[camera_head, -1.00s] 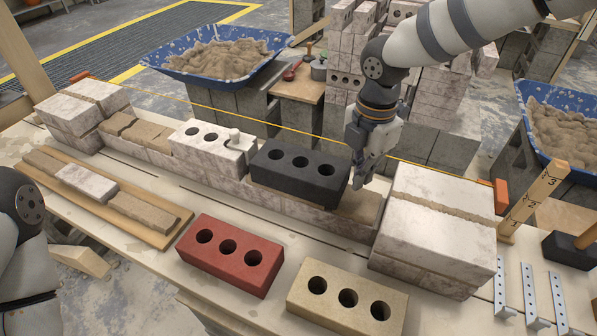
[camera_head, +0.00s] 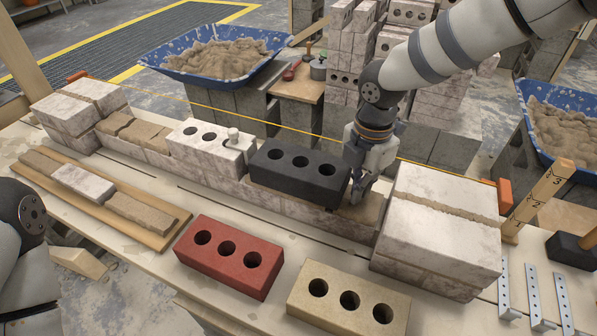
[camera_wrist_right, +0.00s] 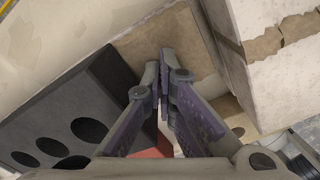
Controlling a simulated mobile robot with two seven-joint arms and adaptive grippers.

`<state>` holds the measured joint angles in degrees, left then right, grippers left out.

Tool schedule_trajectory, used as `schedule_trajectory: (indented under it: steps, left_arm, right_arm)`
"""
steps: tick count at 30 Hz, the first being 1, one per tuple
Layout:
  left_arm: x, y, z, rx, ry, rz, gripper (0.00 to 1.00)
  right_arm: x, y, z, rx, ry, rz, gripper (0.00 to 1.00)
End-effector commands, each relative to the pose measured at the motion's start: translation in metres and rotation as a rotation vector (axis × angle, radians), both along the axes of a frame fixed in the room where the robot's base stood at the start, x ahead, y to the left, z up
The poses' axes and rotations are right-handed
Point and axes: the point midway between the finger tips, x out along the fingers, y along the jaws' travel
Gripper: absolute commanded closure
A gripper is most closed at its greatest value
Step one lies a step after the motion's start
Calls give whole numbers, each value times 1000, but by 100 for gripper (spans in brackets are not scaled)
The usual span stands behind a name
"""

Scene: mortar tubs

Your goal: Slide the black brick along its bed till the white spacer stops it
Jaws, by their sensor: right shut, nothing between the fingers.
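The black brick (camera_head: 290,180) with three holes lies on the mortar bed (camera_head: 368,211) of the low wall; it also fills the left of the right wrist view (camera_wrist_right: 75,105). My left gripper is out of view.
The white three-holed brick (camera_head: 195,147) sits left of the black one. A taller block stack (camera_head: 440,225) stands close right of my right gripper. A yellow string (camera_head: 270,121) runs behind the wall. Red (camera_head: 228,268) and beige (camera_head: 335,316) bricks lie in front.

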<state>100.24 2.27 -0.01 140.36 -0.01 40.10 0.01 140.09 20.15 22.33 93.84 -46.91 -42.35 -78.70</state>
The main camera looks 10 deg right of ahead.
Motion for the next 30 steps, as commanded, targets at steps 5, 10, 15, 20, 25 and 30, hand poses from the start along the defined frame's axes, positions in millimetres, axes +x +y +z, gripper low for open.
schedule_trajectory:
  steps: [5, 10, 15, 20, 25, 30]
  left_arm:
    - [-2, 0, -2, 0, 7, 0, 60]
    - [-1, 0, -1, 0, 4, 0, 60]
    - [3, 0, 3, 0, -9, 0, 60]
    - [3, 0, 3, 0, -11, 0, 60]
    - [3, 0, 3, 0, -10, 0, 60]
    - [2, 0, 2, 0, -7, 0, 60]
  right_arm:
    - [-1, 0, -9, 0, 3, 0, 100]
    - [0, 0, -7, 0, 0, 0, 100]
    - [0, 0, 0, 0, -2, 0, 100]
    - [0, 0, 1, 0, 0, 1, 100]
    - [0, 0, 0, 0, 1, 0, 100]
    - [1, 2, -1, 0, 1, 1, 100]
